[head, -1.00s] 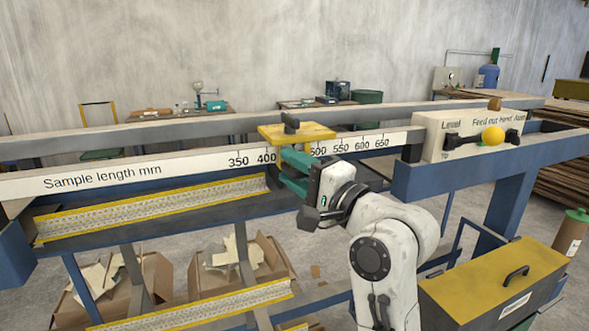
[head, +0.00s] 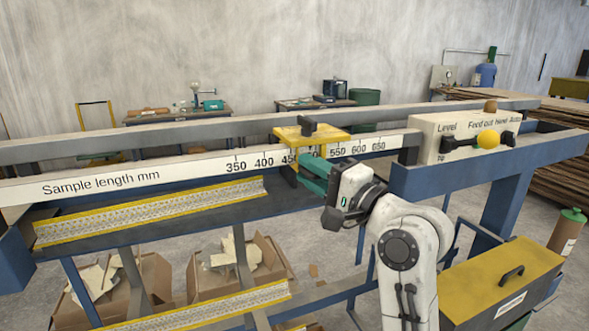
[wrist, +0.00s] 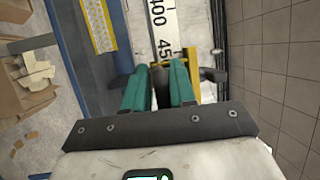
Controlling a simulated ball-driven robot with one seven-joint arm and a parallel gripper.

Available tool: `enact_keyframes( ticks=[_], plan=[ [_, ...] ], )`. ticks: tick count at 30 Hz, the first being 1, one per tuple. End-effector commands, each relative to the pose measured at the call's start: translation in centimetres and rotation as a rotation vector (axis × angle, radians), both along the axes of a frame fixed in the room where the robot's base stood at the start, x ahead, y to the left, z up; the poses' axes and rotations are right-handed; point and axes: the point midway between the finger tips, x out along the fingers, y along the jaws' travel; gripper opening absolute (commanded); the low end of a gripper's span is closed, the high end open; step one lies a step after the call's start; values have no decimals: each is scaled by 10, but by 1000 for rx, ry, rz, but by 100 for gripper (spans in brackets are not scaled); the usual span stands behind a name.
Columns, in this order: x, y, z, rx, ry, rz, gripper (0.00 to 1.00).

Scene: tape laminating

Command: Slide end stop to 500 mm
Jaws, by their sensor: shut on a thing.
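The end stop (head: 311,134) is a yellow plate with a dark knob, riding on the rail of the white sample length scale (head: 205,170). It covers the scale between a partly hidden 450 and the 550, so the 500 mark is hidden. My gripper (head: 307,170), with green fingers, is at the front of the end stop, below its plate. In the wrist view, the green fingers (wrist: 163,84) are shut on a dark part of the end stop, beside its yellow frame (wrist: 194,66). The numbers 400 and 45 show just beyond them.
A white control box (head: 455,134) with a yellow ball knob and dark levers stands at the rail's right end. The scale between 550 and 650 is clear. A blue frame beam (head: 440,180) runs below right. A yellow-lidded case (head: 500,275) stands lower right.

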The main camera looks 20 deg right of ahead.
Motion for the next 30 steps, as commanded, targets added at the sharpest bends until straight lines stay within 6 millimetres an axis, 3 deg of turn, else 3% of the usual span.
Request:
enact_keyframes(
  ticks=[1,3,11,12,16,30],
  plan=[
    [-1,-9,9,2,-18,-9,0],
    [-1,-13,9,2,-20,-6,0],
    [-2,-13,9,1,-23,-5,0],
    [-2,-13,9,1,-23,-5,28],
    [-1,-13,8,0,-20,-4,40],
    [-5,-14,2,0,-10,-4,40]
  ],
)
